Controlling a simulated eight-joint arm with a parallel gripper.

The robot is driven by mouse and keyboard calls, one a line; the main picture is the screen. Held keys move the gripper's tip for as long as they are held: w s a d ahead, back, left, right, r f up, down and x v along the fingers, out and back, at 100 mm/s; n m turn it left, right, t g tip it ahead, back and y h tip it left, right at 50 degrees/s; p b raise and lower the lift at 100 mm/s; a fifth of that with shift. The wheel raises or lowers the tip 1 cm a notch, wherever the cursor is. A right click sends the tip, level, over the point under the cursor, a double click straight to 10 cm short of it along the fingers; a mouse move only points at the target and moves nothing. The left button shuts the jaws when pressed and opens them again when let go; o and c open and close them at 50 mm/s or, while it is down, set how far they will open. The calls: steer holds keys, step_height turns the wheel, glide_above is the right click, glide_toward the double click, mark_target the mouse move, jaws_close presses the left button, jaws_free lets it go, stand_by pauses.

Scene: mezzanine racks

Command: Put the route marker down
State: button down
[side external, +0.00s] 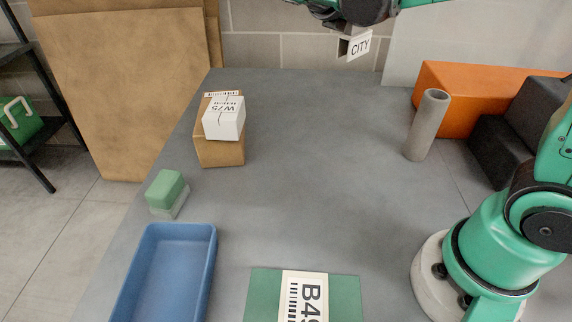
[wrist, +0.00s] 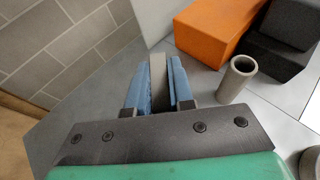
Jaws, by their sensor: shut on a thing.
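The route marker (side external: 360,46), a small block with a white face reading "CITY", hangs below my gripper (side external: 347,22) at the top of the side external view. It is held above the far part of the grey table, and the gripper is partly cut off by the picture's top edge. In the wrist view, the blue fingers of my gripper (wrist: 158,82) are shut on the marker (wrist: 158,70), which shows as a thin grey slab between them. Its lettered face is hidden there.
A white "W75" box (side external: 224,118) sits on a cardboard box (side external: 220,152) at left. Nearby are a green-topped block (side external: 165,186), blue tray (side external: 150,270) and green "B49" piece (side external: 262,290). A grey tube (side external: 428,125) stands right, before an orange block (side external: 470,95) and black blocks. The table's middle is clear.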

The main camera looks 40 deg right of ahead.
steer(key=shift+s+d+m+g, duration=0.15)
steer(key=shift+s+d+g, duration=0.05)
steer(key=shift+d, duration=0.25)
steer(key=shift+s+d+m+g, duration=0.15)
steer(key=shift+d+g, duration=0.05)
steer(key=shift+d, duration=0.25)
steer(key=shift+s+d+f, duration=0.1)
steer(key=shift+d+f, duration=0.15)
steer(key=shift+d, duration=0.05)
step_height(320, 180, down, 20)
steer(key=shift+r, duration=0.25)
steer(key=shift+f, duration=0.1)
steer(key=c, duration=0.8)
jaws_free()
